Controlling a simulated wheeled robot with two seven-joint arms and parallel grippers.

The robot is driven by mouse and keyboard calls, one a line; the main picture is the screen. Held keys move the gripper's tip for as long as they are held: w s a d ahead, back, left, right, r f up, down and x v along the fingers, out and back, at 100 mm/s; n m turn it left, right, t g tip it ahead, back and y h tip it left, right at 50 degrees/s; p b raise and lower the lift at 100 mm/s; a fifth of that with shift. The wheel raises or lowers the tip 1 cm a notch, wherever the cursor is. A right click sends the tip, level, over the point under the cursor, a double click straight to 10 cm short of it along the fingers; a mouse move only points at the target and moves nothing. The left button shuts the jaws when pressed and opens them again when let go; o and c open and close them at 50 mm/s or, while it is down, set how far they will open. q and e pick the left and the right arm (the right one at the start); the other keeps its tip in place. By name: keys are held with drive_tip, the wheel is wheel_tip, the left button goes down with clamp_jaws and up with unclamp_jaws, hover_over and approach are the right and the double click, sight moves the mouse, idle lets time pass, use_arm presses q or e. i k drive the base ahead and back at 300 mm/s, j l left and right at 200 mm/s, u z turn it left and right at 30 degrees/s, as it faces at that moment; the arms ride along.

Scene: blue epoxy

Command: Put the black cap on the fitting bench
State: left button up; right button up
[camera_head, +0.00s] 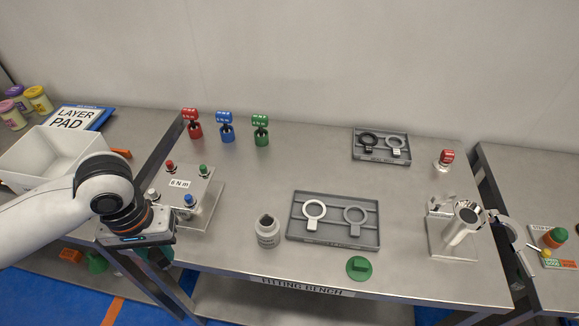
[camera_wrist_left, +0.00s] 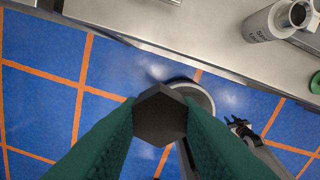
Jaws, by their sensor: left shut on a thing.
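The fitting bench (camera_head: 330,172) is the grey metal table in the middle, with its name on the front edge. My left gripper (camera_head: 156,256) is low at the bench's front left corner, its fingers partly hidden by the wrist. In the left wrist view its teal fingers are shut on the black cap (camera_wrist_left: 160,115), a dark hexagonal piece. The blue floor shows behind the cap, and the bench edge (camera_wrist_left: 200,55) passes above it in the picture. The cap itself is hidden in the head view.
On the bench stand a torque block (camera_head: 185,192), a grey jar (camera_head: 267,232), a grey tray with rings (camera_head: 334,240), a green disc (camera_head: 359,268) and a metal stand (camera_head: 452,247). Small coloured tools (camera_head: 226,130) stand behind.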

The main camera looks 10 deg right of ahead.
sight(316, 186)
drive_tip(key=i+j+z, duration=0.15)
drive_tip(key=z, duration=0.25)
drive_tip(key=i+j+z, duration=0.1)
drive_tip(key=j+z, duration=0.45)
drive_tip(key=z, duration=0.2)
drive_tip(key=i+z, duration=0.1)
drive_tip(key=z, duration=0.6)
